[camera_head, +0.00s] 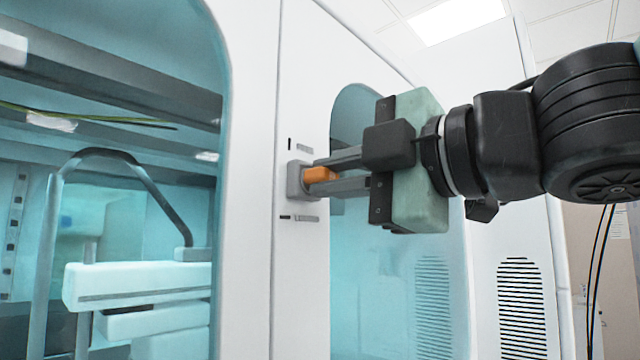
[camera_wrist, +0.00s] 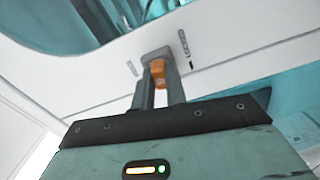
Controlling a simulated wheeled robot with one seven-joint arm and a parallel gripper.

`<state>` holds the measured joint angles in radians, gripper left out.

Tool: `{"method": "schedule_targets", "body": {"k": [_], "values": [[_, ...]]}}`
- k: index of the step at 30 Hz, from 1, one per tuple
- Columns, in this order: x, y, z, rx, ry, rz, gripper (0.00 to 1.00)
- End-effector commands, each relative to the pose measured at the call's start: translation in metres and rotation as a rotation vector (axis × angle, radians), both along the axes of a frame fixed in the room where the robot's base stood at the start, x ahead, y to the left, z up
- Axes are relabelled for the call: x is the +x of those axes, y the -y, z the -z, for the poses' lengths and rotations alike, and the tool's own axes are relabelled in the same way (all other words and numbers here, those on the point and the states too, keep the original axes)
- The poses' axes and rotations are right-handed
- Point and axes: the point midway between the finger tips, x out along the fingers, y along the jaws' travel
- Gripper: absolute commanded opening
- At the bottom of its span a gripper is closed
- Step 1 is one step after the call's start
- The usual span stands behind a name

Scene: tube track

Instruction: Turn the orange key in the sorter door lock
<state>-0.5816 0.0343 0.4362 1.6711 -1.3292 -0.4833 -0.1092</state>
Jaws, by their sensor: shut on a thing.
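The orange key (camera_head: 320,175) sits at the grey lock (camera_head: 296,180) on the white door panel (camera_head: 302,255). My gripper (camera_head: 325,173) reaches in from the right, its two fingers one above the other, shut on the key's head. In the wrist view the orange key (camera_wrist: 158,71) shows between the fingertips (camera_wrist: 160,80), right against the grey lock (camera_wrist: 157,54). The part of the key inside the lock is hidden. Short dark marks with small lettering stand above and below the lock on the panel.
A large teal window (camera_head: 140,180) on the left shows the machine's inside, with white trays (camera_head: 140,285) and a curved grey tube. A second teal window (camera_head: 390,290) lies behind my gripper. A vented white panel (camera_head: 520,300) and a doorway stand at the right.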

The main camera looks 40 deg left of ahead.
Motion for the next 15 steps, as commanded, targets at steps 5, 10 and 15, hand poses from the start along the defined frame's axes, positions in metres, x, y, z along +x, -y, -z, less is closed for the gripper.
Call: {"method": "schedule_targets", "body": {"k": [5, 10, 15], "values": [[0.0, 0.0001, -0.0007, 0.0, 0.002, 0.0, 0.0], [0.0001, 0.0001, 0.0007, -0.002, 0.038, 0.0, 0.0], [0.0, 0.0001, -0.0005, -0.01, 0.115, 0.0, 0.33]]}}
